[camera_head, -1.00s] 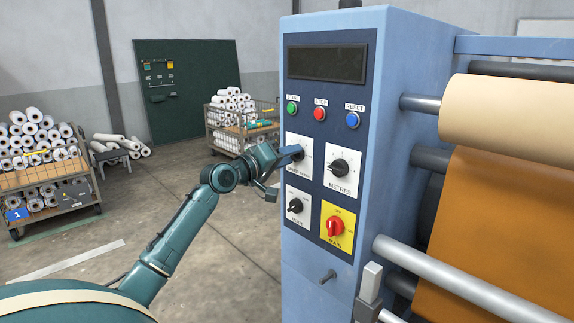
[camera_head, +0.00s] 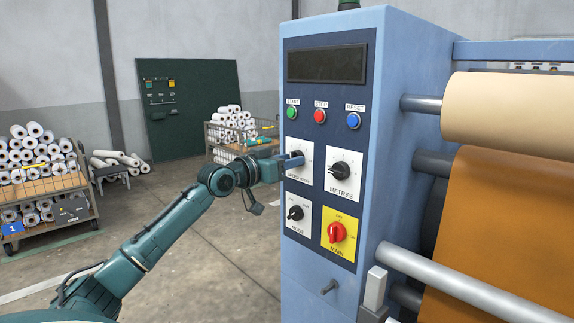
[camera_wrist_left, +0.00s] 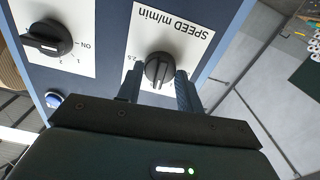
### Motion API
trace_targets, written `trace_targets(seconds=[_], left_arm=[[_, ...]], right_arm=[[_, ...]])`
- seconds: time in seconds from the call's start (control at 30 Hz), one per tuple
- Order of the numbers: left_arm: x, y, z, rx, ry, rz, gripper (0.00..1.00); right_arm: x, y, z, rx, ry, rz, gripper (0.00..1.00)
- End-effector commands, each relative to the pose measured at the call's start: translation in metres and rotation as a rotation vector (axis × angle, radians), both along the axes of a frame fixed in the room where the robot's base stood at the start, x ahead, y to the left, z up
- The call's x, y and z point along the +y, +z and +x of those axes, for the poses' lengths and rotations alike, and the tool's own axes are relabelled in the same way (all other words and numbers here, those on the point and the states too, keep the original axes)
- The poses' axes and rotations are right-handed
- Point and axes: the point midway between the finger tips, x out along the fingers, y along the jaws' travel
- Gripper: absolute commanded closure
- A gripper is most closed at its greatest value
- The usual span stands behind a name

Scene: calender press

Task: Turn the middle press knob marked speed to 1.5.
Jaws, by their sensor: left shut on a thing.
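The speed knob (camera_wrist_left: 158,70) is black and round with a ridge, on a white plate lettered "SPEED m/min", upside down in the left wrist view. A 2.5 mark shows beside it. My left gripper (camera_wrist_left: 160,86) is shut on the knob, one finger on each side. In the head view my left gripper (camera_head: 291,162) reaches the white speed plate (camera_head: 305,154) from the left and hides the knob. The knob's pointer setting cannot be read.
Close by on the blue press (camera_head: 408,75) are the METRES knob (camera_head: 340,170), a lower black knob (camera_head: 295,212) and the red MAIN switch (camera_head: 337,232). Green, red and blue buttons sit above. The floor left of the press is open; roll carts stand behind.

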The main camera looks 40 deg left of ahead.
Motion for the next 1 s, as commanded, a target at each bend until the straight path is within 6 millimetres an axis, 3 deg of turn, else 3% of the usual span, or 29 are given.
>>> trace_targets(seconds=[0.7,0.73,1.0], left_arm=[[-0.0002,-0.0005,0.0001,-0.006,0.000,0.079,0.86],[-0.0002,-0.0005,0.0001,-0.006,0.000,0.079,0.63],[-0.0002,-0.0003,0.0001,-0.006,0.000,0.078,0.42]], right_arm=[[-0.0023,0.0004,0.0000,-0.012,-0.002,-0.005,1.00],[-0.0022,0.0004,0.0000,-0.012,-0.002,-0.005,1.00],[-0.0007,0.0001,-0.0006,-0.009,0.002,-0.003,1.00]])
